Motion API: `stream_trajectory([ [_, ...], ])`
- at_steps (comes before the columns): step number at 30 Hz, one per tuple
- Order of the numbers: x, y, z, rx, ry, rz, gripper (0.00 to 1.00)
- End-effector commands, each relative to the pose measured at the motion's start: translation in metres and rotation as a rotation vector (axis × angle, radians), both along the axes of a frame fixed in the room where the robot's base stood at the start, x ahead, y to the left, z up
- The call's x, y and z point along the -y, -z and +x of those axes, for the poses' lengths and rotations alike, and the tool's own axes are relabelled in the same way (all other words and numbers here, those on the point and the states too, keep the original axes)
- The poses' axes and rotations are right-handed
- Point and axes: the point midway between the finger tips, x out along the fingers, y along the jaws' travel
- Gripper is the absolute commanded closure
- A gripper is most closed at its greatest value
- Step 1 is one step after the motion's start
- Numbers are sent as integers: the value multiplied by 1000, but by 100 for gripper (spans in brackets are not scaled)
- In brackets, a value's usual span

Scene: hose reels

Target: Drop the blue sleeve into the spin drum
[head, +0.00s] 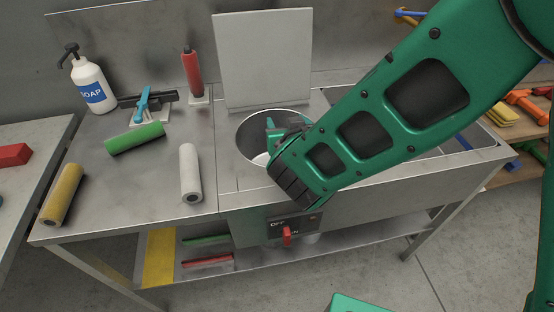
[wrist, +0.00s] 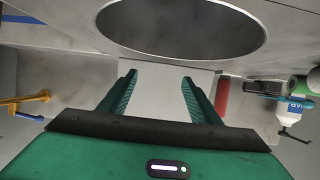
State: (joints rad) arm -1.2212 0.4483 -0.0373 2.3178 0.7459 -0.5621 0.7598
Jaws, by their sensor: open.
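The spin drum (head: 244,148) is a round opening in the steel bench, its grey lid (head: 263,60) standing up behind it. In the wrist view the drum (wrist: 180,25) is at the top and the part of its interior in view is plain grey. My gripper (head: 275,132) is at the drum mouth in the head view, partly hidden by my arm. In the wrist view my gripper (wrist: 158,76) has its green fingers apart with nothing between them. I cannot clearly make out a blue sleeve. A blue strip (head: 463,141) shows in the right basin; I cannot tell what it is.
Yellow (head: 62,193), green (head: 134,138) and white (head: 190,172) sleeves lie left of the drum. A red switch (head: 287,236) is on the bench front.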

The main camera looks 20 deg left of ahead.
Motion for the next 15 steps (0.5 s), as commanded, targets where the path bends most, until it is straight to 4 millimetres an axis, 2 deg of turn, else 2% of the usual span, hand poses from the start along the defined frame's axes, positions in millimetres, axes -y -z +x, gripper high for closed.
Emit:
stream_trajectory([
  [9, 27, -24, -48, 0, -5, 2, 43],
  [15, 37, -32, -65, -1, -3, 1, 43],
])
